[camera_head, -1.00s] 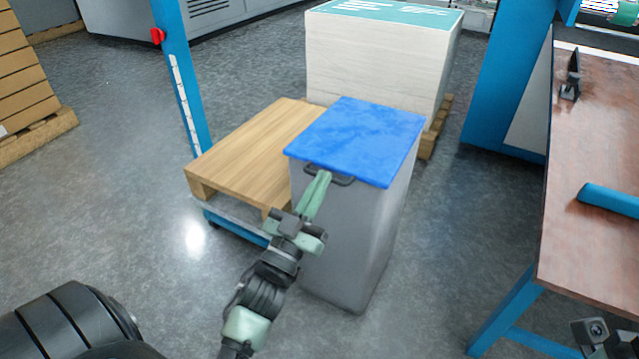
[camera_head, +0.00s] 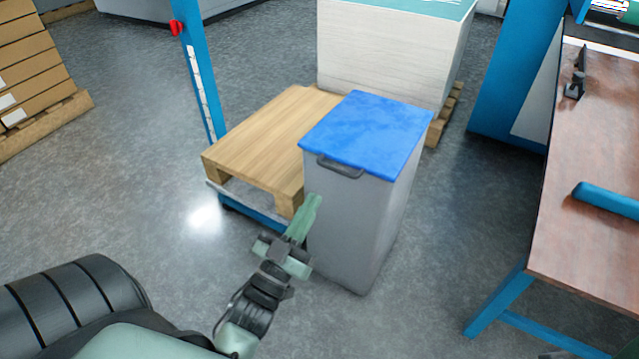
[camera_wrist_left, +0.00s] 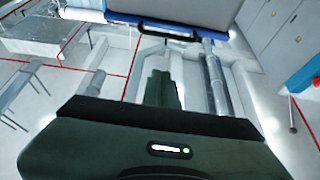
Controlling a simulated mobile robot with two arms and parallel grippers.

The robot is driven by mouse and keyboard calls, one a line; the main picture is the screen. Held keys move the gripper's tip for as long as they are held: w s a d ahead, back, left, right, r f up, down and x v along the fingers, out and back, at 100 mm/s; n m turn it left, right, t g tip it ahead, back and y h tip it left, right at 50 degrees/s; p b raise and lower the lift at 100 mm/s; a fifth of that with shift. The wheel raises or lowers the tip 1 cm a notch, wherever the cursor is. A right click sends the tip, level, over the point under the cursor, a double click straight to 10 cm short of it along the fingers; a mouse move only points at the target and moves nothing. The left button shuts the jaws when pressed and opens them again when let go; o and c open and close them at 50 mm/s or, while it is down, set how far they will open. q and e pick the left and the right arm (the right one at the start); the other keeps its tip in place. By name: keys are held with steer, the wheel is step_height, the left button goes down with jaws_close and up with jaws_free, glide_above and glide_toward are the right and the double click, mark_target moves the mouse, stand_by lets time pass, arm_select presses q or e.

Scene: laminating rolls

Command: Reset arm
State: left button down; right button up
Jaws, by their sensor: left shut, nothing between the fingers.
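My left gripper (camera_head: 310,205) is shut and empty, with its green fingers together, in the head view. It is in front of a tall grey bin (camera_head: 352,220) with a blue lid (camera_head: 368,132), below the bin's dark handle (camera_head: 340,167). I cannot tell whether the fingertips touch the bin wall. In the left wrist view the shut green fingers (camera_wrist_left: 161,85) point forward, and a dark handle (camera_wrist_left: 152,27) shows above them. My right gripper is not clearly in view.
A wooden pallet (camera_head: 265,135) on a blue lift stands left of the bin. A large white paper stack (camera_head: 390,55) is behind it. A brown-topped table (camera_head: 590,150) with a blue roll (camera_head: 608,200) is at right. Grey floor is clear at left.

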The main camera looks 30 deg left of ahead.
arm_select(q)
steer(key=shift+s+f, duration=0.2)
steer(key=shift+s, duration=0.2)
